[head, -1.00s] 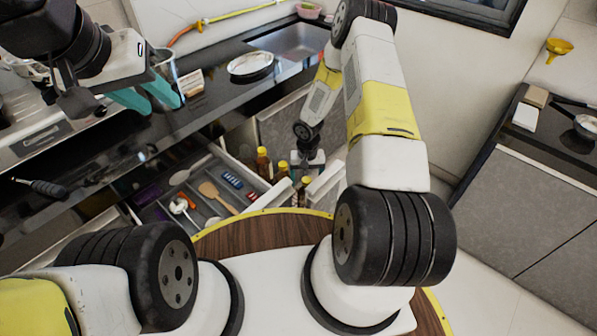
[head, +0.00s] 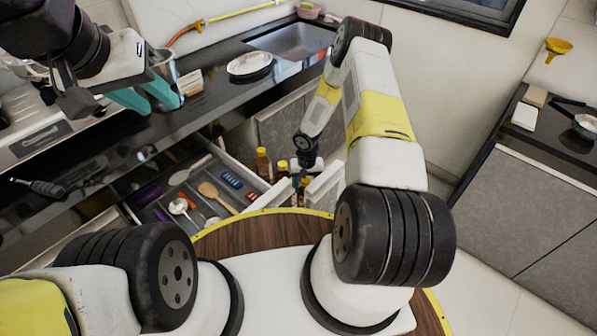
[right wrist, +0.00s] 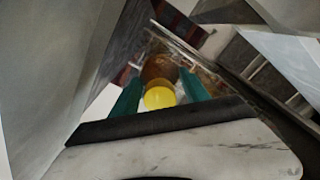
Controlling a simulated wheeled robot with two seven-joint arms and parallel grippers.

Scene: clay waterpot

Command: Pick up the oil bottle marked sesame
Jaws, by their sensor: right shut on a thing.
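Small oil bottles with yellow caps stand at the right end of the open drawer in the head view, one at the left (head: 263,163) and one beside it (head: 282,170). No label is readable, so I cannot tell which is sesame. My right gripper (head: 301,176) reaches down beside them and is mostly hidden by its own wrist. In the right wrist view its green fingers (right wrist: 161,92) are shut on a brown bottle with a yellow cap (right wrist: 159,97). My left gripper (head: 148,98) is open and empty above the counter at the upper left.
The open drawer (head: 207,217) holds spoons, a wooden spatula and other utensils. White drawer or cabinet fronts stand close to the right wrist. The dark counter (head: 215,98) carries a pan (head: 250,66) and leads to a sink (head: 292,40).

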